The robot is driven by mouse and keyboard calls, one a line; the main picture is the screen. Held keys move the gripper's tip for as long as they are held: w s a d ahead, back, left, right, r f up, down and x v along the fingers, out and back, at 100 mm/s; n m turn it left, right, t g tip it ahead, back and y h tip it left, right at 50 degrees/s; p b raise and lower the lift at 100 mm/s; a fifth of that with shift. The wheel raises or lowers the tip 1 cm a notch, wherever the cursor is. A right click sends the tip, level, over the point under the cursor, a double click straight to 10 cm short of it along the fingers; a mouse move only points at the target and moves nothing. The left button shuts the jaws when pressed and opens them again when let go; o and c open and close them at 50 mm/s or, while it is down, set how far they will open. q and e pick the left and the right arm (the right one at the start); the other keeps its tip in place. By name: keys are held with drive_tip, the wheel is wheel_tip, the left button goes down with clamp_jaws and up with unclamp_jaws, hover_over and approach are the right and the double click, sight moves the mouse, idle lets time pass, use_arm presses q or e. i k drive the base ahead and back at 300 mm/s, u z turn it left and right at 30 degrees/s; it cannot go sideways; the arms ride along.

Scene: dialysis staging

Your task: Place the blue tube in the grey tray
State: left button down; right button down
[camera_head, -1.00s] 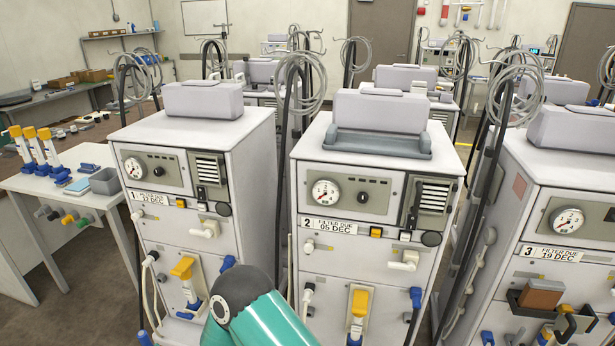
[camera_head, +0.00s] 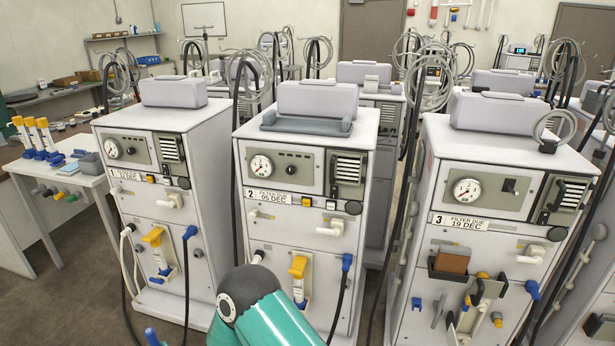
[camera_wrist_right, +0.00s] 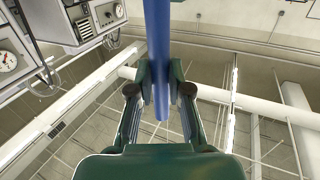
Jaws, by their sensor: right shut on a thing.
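The blue tube (camera_wrist_right: 158,40) stands long and straight in the right wrist view. My right gripper (camera_wrist_right: 161,92) is shut on it, with a finger on each side, and its lower end shows below the fingers. In the head view my right gripper is out of sight; a teal arm link of mine shows at the bottom. A blue end at the lower edge there may be the tube; I cannot tell. A shallow grey tray (camera_head: 292,126) lies on top of machine 2 (camera_head: 284,206), in front of a grey box. My left gripper is not in view.
Machine 1 (camera_head: 140,206) stands left of machine 2, and machine 3 (camera_head: 470,235) stands right, with a brown block in a holder on its front. Coiled hoses on poles rise beside the machines. A side table (camera_head: 66,186) at left holds yellow-topped items and a small grey bin.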

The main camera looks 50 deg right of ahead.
sight(309, 125)
drive_tip(key=z, duration=0.8)
